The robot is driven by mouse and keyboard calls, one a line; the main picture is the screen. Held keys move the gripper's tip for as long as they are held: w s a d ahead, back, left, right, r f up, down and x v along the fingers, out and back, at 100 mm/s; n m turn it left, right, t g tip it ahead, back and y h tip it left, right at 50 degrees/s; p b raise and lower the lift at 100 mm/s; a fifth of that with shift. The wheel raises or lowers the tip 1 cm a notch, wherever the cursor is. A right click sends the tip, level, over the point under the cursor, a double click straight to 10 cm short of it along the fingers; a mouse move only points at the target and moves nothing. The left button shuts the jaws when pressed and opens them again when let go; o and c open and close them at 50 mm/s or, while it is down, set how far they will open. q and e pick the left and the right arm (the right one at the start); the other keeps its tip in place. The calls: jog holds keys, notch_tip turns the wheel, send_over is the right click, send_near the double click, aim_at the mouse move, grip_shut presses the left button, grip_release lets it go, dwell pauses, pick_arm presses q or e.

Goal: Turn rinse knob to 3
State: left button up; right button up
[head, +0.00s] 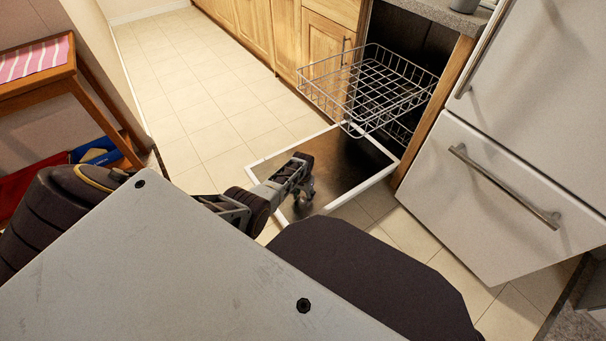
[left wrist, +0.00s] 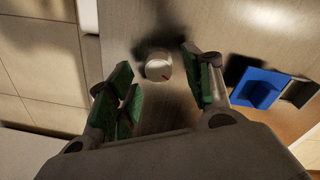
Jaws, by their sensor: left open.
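The knob is not discernible there. My right gripper is not in view.
A wire rack (head: 375,85) sticks out above the door. A white fridge (head: 500,205) stands to the right and wooden cabinets (head: 255,35) behind. A blue part (left wrist: 262,88) lies on the panel right of the gripper. The tiled floor (head: 195,100) at left is clear.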

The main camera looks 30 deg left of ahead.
aim_at(303, 198)
pick_arm(q)
notch_tip(303, 198, up, 10)
jog(key=shift+a+r, duration=0.2)
jog(key=shift+r, duration=0.05)
dwell(1.0)
jog(key=shift+w, duration=0.15)
dwell(0.5)
